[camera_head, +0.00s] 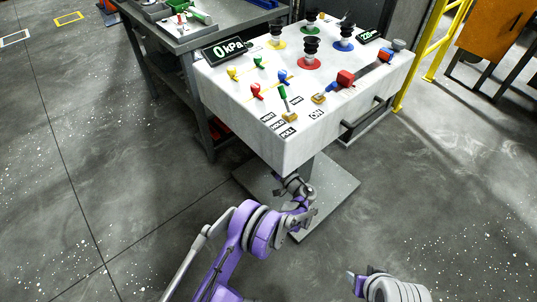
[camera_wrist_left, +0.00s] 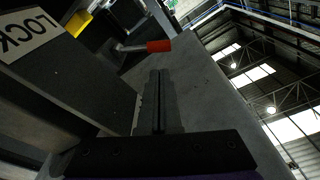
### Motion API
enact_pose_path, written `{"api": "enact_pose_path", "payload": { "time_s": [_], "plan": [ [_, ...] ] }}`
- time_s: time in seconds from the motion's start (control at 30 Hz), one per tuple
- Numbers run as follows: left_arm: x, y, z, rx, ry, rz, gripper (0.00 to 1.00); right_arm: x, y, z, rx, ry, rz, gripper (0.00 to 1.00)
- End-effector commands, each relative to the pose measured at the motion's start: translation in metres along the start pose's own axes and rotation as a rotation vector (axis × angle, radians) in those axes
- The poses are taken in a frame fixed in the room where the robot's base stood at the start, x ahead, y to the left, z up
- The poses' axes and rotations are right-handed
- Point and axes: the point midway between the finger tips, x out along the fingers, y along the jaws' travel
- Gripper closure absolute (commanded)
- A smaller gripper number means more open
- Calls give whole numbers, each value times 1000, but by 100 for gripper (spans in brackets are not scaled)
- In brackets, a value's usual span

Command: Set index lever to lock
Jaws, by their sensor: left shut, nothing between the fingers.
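A lever with a red grip (camera_wrist_left: 158,46) on a metal rod shows in the left wrist view, beside a white plate reading LOCK (camera_wrist_left: 28,33) and a yellow part (camera_wrist_left: 79,22). In the head view I cannot pick out this lever or plate. My left gripper (camera_head: 300,188) is low in front of the white console (camera_head: 240,108), below its top, near the stand. In the left wrist view its fingers (camera_wrist_left: 158,78) are shut and empty, just short of the red grip and apart from it. My right gripper (camera_head: 357,284) is partly visible at the bottom right, its fingers unclear.
The console top carries coloured levers, black suction cups (camera_head: 310,48), a 0 kPa display (camera_head: 226,50) and small labels. Its stand plate (camera_head: 335,192) lies on the floor. A workbench (camera_head: 185,42) stands behind left, a yellow rail (camera_head: 425,45) right.

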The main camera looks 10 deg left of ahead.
Motion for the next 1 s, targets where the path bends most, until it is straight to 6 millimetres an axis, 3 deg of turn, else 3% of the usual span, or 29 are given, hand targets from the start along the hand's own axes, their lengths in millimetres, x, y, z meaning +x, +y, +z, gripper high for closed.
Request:
{"api": "enact_pose_path", "payload": {
  "time_s": [0.2,0.4,1.0],
  "plan": [
    [40,0,1,1,-1,-1,100,3,0,1,0,-1,0,48],
    [60,0,1,1,0,0,100,4,0,1,0,-2,0,48],
    [63,0,2,-20,0,-2,100,6,0,2,0,-2,0,48]
  ]
}}
